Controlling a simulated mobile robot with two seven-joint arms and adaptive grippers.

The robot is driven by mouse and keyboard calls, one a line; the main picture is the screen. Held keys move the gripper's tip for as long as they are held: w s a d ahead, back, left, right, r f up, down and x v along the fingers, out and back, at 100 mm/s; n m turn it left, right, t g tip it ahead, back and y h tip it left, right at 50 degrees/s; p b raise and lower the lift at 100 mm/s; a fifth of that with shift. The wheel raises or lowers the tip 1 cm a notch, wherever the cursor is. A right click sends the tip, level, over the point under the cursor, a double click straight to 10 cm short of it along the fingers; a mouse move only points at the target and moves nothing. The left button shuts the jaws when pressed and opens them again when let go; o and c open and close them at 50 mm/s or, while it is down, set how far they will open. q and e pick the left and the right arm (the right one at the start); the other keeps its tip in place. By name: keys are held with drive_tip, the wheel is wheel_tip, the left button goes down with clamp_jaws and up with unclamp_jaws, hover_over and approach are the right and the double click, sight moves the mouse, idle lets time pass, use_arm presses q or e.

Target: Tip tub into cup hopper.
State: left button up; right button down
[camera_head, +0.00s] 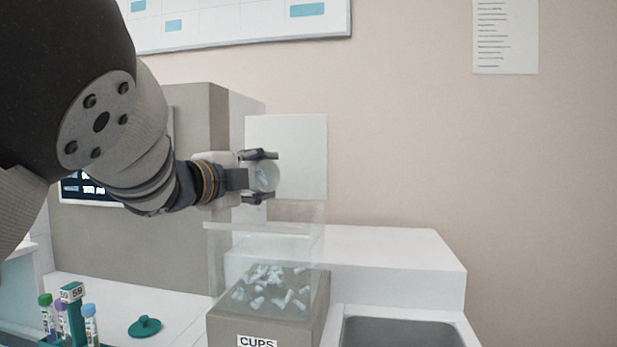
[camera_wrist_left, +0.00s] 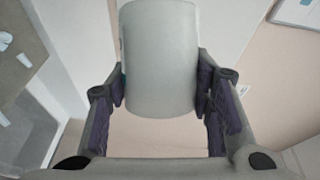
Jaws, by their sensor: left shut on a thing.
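My left gripper (camera_head: 262,177) is shut on a pale, translucent tub (camera_head: 265,178), above the cup hopper. In the left wrist view, the tub (camera_wrist_left: 160,62) is a whitish cylinder between the two fingers (camera_wrist_left: 160,90). The cup hopper (camera_head: 228,268) is a clear-walled box on a grey-brown base (camera_head: 258,327) labelled CUPS. Several small pale cups (camera_head: 272,286) lie loose in it. My right gripper is not in view.
A tall grey-beige machine (camera_head: 205,125) stands behind my left arm. A teal lid (camera_head: 145,326) lies on the white counter. A rack (camera_head: 73,318) with capped tubes stands at the lower left. A grey basin (camera_head: 400,333) is right of the hopper.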

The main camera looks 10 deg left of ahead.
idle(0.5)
use_arm(q)
drive_tip(key=shift+r+m+t, duration=0.15)
drive_tip(key=shift+m+t, duration=0.15)
drive_tip(key=shift+m, duration=0.6)
drive_tip(key=shift+m, duration=0.6)
drive_tip(key=shift+r+m+h, duration=0.15)
drive_tip(key=shift+m+h, duration=0.15)
drive_tip(key=shift+r+m+t, duration=0.15)
drive_tip(key=shift+m+t, duration=0.25)
drive_tip(key=shift+m, duration=0.6)
